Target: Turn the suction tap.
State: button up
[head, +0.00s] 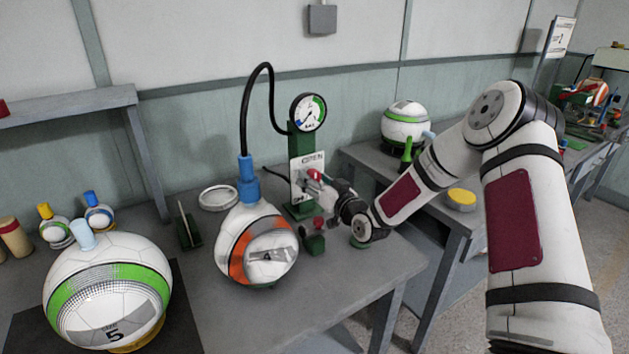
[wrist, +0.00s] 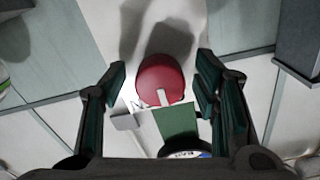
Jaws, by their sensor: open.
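The suction tap is a round red knob with a white pointer mark. In the wrist view the red knob (wrist: 153,76) lies between my two fingertips, with a visible gap on each side. My gripper (wrist: 162,72) is open around it; I cannot tell how deep the fingers reach. In the head view my gripper (head: 323,184) is at the front of the green gauge post, and it partly hides the red knob (head: 314,175). A white plate (head: 303,165) with lettering is on the post (head: 300,143), below the round gauge (head: 308,112).
A white and orange ball (head: 232,240) with a blue fitting and black hose stands left of the post. A small red-topped green block (head: 314,243) sits below my gripper on the grey table (head: 350,295). A green-banded ball (head: 150,275) is at front left.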

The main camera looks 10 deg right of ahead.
jog(key=shift+w, duration=0.15)
jog(key=shift+c, duration=0.5)
jog(key=c, duration=1.1)
jog(key=shift+o, duration=0.2)
